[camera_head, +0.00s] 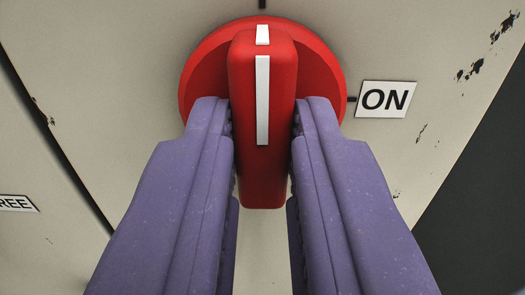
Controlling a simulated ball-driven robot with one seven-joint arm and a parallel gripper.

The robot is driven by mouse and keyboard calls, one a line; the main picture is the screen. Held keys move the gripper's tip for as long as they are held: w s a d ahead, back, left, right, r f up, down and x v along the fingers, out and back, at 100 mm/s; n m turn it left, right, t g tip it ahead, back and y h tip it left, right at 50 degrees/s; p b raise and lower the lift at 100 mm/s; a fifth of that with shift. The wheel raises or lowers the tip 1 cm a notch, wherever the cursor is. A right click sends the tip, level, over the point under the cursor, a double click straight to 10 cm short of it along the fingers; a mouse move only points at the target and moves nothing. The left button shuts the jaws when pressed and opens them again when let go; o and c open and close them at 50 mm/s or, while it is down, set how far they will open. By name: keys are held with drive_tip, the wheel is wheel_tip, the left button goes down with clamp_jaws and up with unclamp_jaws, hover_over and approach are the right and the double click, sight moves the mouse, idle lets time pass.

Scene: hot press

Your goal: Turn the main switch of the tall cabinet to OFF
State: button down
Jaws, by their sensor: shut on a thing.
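The red rotary main switch (262,180) is in the upper middle of the view, with a round red base and a raised bar handle carrying a white stripe. The handle stands vertical, its stripe pointing up at a dark mark at the top edge. An ON label (386,99) sits to the right of the base beside another dark mark. My gripper (265,122), with two purple fingers, is shut on the handle, one finger on each side. The fingers hide the lower left and lower right of the round base. No OFF label shows in this view.
The switch is on the beige cabinet front (110,60), which has chipped paint near its right edge. A dark seam runs down the left side, with a partly cut-off label ending in "REE" (17,203). A dark area lies beyond the right edge.

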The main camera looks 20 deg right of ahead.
drive_tip(key=shift+f, duration=0.15)
idle(0.3)
drive_tip(key=c, duration=1)
unclamp_jaws()
drive_tip(key=shift+c, duration=0.2)
drive_tip(key=p+v, duration=0.1)
drive_tip(key=v, duration=0.7)
drive_tip(key=shift+w, duration=0.1)
drive_tip(key=a+r+n+y, duration=0.15)
drive_tip(key=a+r, duration=0.35)
drive_tip(key=r, duration=0.6)
drive_tip(key=s+a+r+n+g+y, duration=0.1)
drive_tip(key=s+a+r, duration=0.5)
drive_tip(key=s+r, duration=0.2)
drive_tip(key=s+a+r+g+y, duration=0.1)
drive_tip(key=s+a+r+y, duration=0.1)
drive_tip(key=s+a+r, duration=0.4)
drive_tip(key=s+r, duration=0.3)
drive_tip(key=r, duration=0.3)
drive_tip(key=shift+s+a+n, duration=0.3)
drive_tip(key=shift+n, duration=0.05)
